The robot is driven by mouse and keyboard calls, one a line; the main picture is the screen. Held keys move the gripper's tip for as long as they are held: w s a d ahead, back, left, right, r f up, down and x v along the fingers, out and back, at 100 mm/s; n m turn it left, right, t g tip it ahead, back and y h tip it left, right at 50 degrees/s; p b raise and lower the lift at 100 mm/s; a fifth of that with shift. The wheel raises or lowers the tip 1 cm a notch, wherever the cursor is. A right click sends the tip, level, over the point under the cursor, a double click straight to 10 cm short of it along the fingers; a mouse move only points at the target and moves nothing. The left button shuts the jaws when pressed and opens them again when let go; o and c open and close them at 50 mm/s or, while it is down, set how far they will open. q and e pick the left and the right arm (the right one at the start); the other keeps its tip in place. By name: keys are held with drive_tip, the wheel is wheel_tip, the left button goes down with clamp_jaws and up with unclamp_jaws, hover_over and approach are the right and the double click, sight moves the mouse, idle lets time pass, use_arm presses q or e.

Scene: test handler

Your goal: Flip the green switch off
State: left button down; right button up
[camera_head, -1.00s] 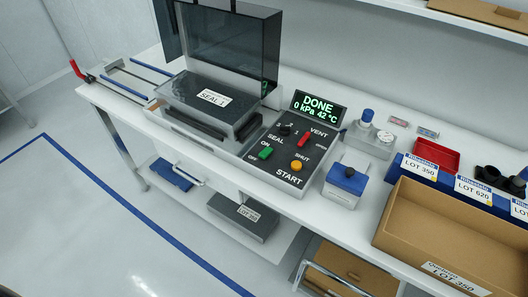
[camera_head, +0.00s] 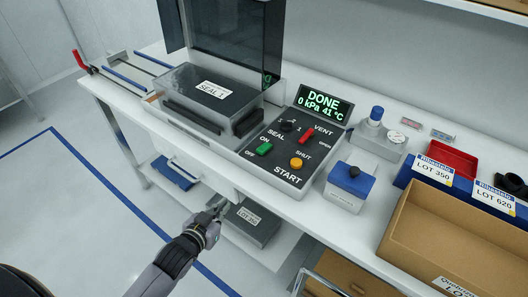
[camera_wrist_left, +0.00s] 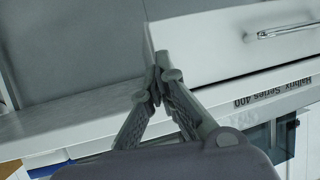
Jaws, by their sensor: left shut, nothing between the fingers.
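The green switch (camera_head: 264,148) sits on the dark control panel (camera_head: 284,178) of the sealing machine, between the ON and OFF labels. Its lever lies toward the upper right, on the ON side as far as I can tell. My left gripper (camera_head: 217,208) is in front of the bench, below the panel and apart from the switch. In the left wrist view the fingers of my left gripper (camera_wrist_left: 160,72) meet at the tips, shut and empty, near a white front with a metal handle (camera_wrist_left: 285,31). My right gripper is not in view.
A red VENT lever (camera_head: 304,134), a black SEAL knob (camera_head: 287,126) and a yellow START button (camera_head: 296,163) share the panel. A display (camera_head: 323,103) reads DONE. A blue-topped box (camera_head: 350,180) and a cardboard box (camera_head: 395,219) stand to the right.

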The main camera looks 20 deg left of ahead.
use_arm(q)
drive_tip(key=w+d+r+m+t+h, duration=0.1)
drive_tip(key=d+r+t+h, duration=0.1)
drive_tip(key=r, duration=0.7)
drive_tip(key=w+d+r+m+t+h, duration=0.1)
drive_tip(key=d+r+t+h, duration=0.1)
drive_tip(key=r, duration=0.6)
drive_tip(key=shift+w+r+m+t+h+b, duration=0.25)
drive_tip(key=shift+r+m+t+h+b, duration=0.15)
drive_tip(key=shift+t+h, duration=0.25)
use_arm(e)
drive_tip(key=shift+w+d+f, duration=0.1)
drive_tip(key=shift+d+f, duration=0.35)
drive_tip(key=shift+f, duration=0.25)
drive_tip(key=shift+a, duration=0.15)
use_arm(q)
drive_tip(key=r+p, duration=0.2)
hover_over(258, 159)
drive_tip(key=shift+w+f, duration=0.1)
drive_tip(key=shift+w, duration=0.25)
wheel_tip(258, 159, down, 3)
drive_tip(key=shift+s+r, duration=0.1)
drive_tip(key=shift+s+f, duration=0.25)
drive_tip(key=shift+f, duration=0.5)
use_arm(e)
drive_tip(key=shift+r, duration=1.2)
